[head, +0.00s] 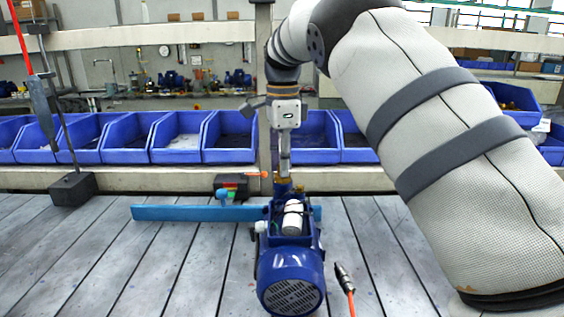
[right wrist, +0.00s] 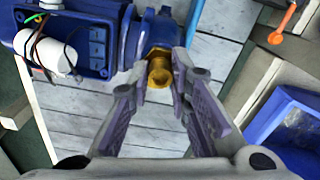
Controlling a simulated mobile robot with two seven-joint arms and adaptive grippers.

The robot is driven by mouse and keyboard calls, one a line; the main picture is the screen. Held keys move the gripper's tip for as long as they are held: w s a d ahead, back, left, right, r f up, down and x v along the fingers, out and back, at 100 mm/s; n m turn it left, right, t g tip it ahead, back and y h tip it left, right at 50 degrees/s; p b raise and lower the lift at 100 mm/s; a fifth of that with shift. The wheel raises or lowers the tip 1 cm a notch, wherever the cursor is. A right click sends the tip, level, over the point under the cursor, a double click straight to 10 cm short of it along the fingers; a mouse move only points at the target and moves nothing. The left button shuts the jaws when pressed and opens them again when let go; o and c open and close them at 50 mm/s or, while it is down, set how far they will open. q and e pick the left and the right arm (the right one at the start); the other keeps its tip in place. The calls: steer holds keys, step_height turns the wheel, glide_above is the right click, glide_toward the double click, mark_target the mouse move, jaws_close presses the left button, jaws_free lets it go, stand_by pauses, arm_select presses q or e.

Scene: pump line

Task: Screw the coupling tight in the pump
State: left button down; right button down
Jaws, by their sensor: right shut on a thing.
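The blue pump (head: 290,278) stands on the slatted table, with its motor end toward me and an open box with a white cylinder on top. It also shows in the right wrist view (right wrist: 95,50), with loose wires. The brass coupling (right wrist: 159,72) sits at the pump's port; in the head view it is a small brass patch (head: 283,187) at the pump's far end. My right gripper (head: 284,172) reaches down onto it from above. In the right wrist view its fingers (right wrist: 155,82) close on the coupling. How deep the coupling sits is hidden. My left gripper is not in view.
A blue bar (head: 170,213) lies across the table behind the pump. An orange hose with a connector (head: 345,277) lies right of the pump. A tool hangs over a dark block (head: 73,189) at left. Blue bins (head: 230,140) line the back. The table's left front is clear.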

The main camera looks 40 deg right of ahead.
steer(key=c, duration=1.2)
jaws_free()
steer(key=shift+r+b, duration=0.45)
steer(key=shift+r, duration=2.55)
